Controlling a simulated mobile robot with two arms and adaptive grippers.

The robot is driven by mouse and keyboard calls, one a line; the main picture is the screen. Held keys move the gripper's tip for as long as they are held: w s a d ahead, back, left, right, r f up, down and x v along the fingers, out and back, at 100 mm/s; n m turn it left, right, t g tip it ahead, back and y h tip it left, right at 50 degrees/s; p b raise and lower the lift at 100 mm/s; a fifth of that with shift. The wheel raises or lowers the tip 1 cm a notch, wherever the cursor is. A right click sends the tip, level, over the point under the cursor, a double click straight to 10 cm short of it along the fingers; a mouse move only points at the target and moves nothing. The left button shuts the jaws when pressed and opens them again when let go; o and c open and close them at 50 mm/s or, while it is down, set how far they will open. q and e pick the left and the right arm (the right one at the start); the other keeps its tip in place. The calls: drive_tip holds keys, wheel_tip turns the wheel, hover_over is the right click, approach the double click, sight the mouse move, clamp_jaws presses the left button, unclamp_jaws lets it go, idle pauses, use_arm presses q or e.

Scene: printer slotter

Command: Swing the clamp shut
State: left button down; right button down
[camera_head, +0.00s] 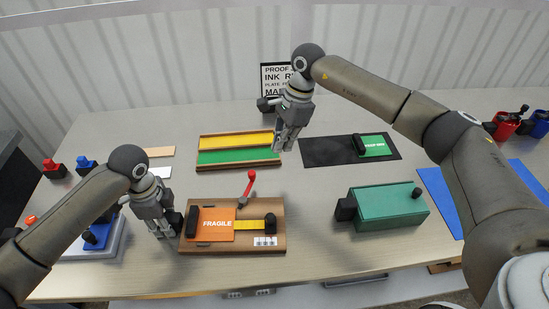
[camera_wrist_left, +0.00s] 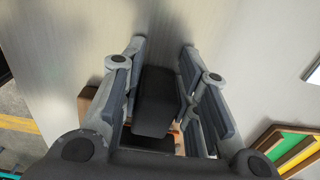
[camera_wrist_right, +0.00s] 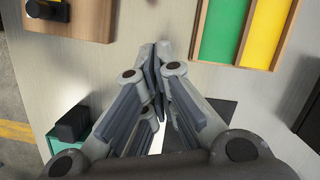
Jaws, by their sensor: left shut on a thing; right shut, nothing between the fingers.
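A wooden board (camera_head: 232,244) lies near the table's front edge. It bears an orange FRAGILE plate (camera_head: 215,228), a yellow strip (camera_head: 250,224), and a clamp lever (camera_head: 246,188) with a red arm and ball, which stands tilted up at the board's back edge. My left gripper (camera_head: 172,230) is at the board's left side. In the left wrist view it is shut on a black block (camera_wrist_left: 155,103), with wood and orange partly hidden behind it. My right gripper (camera_head: 285,140) is shut and empty, above the table right of the yellow and green tray. It also shows in the right wrist view (camera_wrist_right: 158,55).
The wooden tray (camera_head: 240,164) with yellow and green strips lies behind the board. A black mat (camera_head: 320,152) with a green plate is at the back right. A green box (camera_head: 390,208) stands right of the board. Red and blue items sit at both sides.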

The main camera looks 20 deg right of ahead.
drive_tip(key=shift+v, duration=2)
use_arm(q)
drive_tip(key=shift+a, duration=0.1)
use_arm(e)
drive_tip(key=shift+w, duration=0.1)
use_arm(q)
drive_tip(key=c, duration=1)
unclamp_jaws()
drive_tip(key=shift+c, duration=0.2)
